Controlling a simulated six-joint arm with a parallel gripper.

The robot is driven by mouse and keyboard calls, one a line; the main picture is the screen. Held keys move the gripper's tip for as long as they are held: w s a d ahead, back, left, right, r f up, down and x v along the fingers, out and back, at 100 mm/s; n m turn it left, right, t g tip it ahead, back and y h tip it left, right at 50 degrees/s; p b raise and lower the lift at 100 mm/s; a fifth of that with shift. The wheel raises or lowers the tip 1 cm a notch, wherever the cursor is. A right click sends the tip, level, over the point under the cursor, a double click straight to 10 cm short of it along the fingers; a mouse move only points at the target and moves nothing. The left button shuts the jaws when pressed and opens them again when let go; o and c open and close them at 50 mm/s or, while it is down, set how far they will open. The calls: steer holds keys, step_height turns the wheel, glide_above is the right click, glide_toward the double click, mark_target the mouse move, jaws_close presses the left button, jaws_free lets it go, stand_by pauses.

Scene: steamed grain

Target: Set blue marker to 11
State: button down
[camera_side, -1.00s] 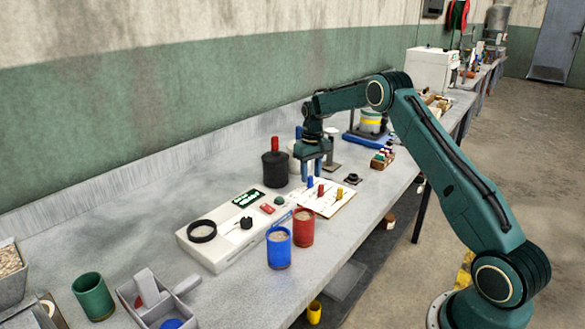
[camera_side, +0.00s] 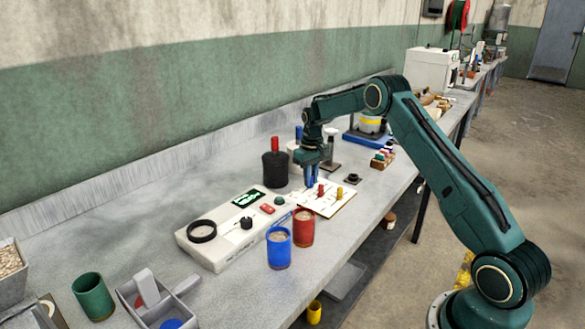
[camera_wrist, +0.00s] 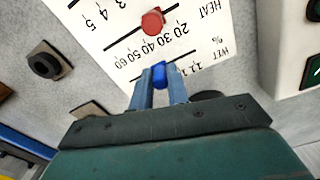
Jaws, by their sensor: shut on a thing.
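The blue marker (camera_wrist: 160,71) is between my gripper's (camera_wrist: 160,85) fingertips in the wrist view, and the jaws are shut on it. It stands over the board's WET % scale, near printed 11 and 12; the fingers partly hide those numbers. In the side view my gripper (camera_side: 311,178) is low over the far left part of the white board (camera_side: 325,208), and its fingers cover the marker. The red marker (camera_wrist: 152,22) stands on the scale with 20 to 60; it also shows in the side view (camera_side: 321,190). The yellow marker (camera_side: 339,193) stands to its right.
A white panel (camera_side: 213,257) with a black ring (camera_side: 202,232) and knob lies left of the board. A blue cup (camera_side: 279,250) and red cup (camera_side: 304,230) stand in front. A black pot (camera_side: 275,170) stands behind. A small black knob (camera_side: 353,179) is on the right.

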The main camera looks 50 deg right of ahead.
steer(key=shift+a, duration=2.5)
steer(key=c, duration=1.3)
jaws_free()
steer(key=shift+c, duration=0.2)
steer(key=shift+d, duration=0.1)
steer(key=shift+r, duration=0.45)
step_height(320, 180, up, 13)
